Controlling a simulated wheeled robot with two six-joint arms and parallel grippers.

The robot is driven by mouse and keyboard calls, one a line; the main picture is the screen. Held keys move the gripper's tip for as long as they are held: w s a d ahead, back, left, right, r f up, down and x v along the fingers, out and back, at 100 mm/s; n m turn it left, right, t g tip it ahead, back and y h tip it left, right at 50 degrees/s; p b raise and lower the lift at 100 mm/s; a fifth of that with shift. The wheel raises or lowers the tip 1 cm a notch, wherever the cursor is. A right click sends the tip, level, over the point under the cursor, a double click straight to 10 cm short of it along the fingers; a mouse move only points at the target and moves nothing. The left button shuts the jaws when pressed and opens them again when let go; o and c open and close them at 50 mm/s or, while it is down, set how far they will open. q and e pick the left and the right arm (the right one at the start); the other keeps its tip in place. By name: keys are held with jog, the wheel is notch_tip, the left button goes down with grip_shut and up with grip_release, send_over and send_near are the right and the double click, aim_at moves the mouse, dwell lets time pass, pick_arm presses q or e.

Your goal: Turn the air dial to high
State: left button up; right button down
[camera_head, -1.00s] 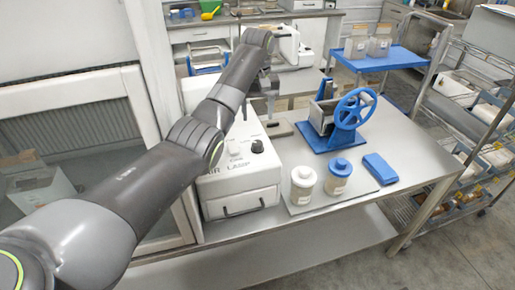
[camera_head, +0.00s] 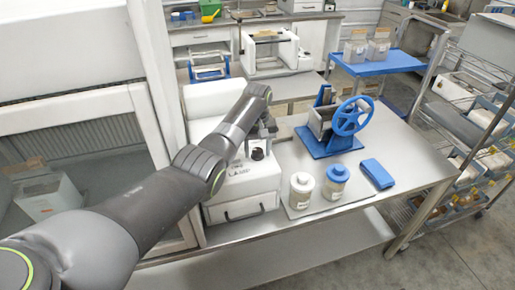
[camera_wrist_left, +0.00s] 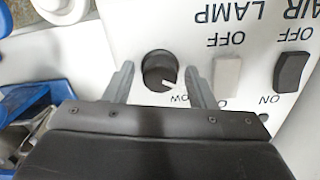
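The air dial is a round black knob (camera_wrist_left: 160,70) on the front panel of a white machine; it also shows in the head view (camera_head: 257,154). In the left wrist view its white pointer mark aims to the lower right, toward a partly hidden label ending in "OW". My left gripper (camera_wrist_left: 159,76) is open, with one finger on each side of the knob; small gaps show, and contact cannot be told. In the head view the left gripper (camera_head: 262,143) is at the knob. My right gripper is not in view.
Beside the dial are a white rocker switch (camera_wrist_left: 227,77) and a black rocker switch (camera_wrist_left: 291,72). Right of the machine (camera_head: 240,190) stand a white-lidded jar (camera_head: 302,190), a blue-lidded jar (camera_head: 336,180), a blue block (camera_head: 378,174) and a blue hand-wheel press (camera_head: 352,116).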

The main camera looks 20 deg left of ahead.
pick_arm(q)
jog(key=c, duration=0.8)
jog(key=shift+c, duration=0.2)
